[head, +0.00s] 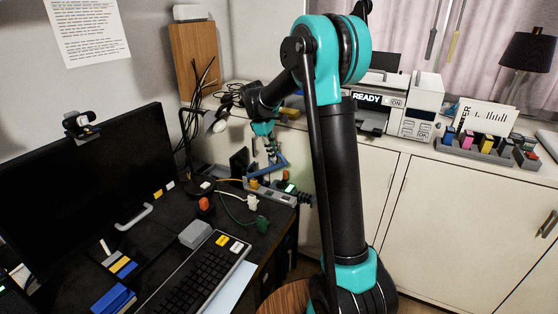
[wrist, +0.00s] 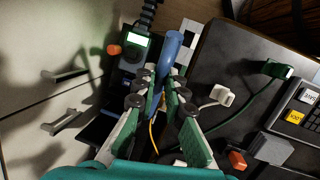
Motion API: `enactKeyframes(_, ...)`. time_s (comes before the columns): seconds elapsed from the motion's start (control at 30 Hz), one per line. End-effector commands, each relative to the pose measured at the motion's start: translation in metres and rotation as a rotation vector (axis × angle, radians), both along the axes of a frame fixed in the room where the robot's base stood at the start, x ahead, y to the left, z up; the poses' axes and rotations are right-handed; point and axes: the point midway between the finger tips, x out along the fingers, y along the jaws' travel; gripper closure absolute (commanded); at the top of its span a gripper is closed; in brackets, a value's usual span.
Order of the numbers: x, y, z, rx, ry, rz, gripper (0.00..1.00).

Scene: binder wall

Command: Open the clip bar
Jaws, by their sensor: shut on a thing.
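The clip bar is a blue bar (head: 277,163) above a grey device (head: 274,194) at the back right end of the dark desk. In the wrist view the blue bar (wrist: 171,48) runs up from between my fingers, its far end beyond the fingertips. My gripper (head: 271,153) reaches down onto the bar from above. In the wrist view my gripper (wrist: 163,76) is shut on the bar, one finger on each side. The bar's lower end and its joint to the device are partly hidden by the fingers. The device has a lit screen (wrist: 136,42) and an orange-red knob (wrist: 113,49).
A monitor (head: 85,180) and a keyboard (head: 195,280) stand on the desk to the left. Cables and a white plug (wrist: 222,95) lie close to the device. A white cabinet (head: 470,200) with a printer (head: 400,108) is at the right.

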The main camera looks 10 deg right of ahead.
Motion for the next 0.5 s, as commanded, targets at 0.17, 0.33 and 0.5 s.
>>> enactKeyframes(0.17, 0.0045, 0.0062, 0.0062, -0.035, 0.023, -0.001, 1.00)
enactKeyframes(0.33, 0.0043, 0.0059, 0.0062, -0.036, 0.024, -0.002, 1.00)
enactKeyframes(0.5, 0.0043, 0.0059, 0.0061, -0.035, 0.023, -0.001, 0.78)
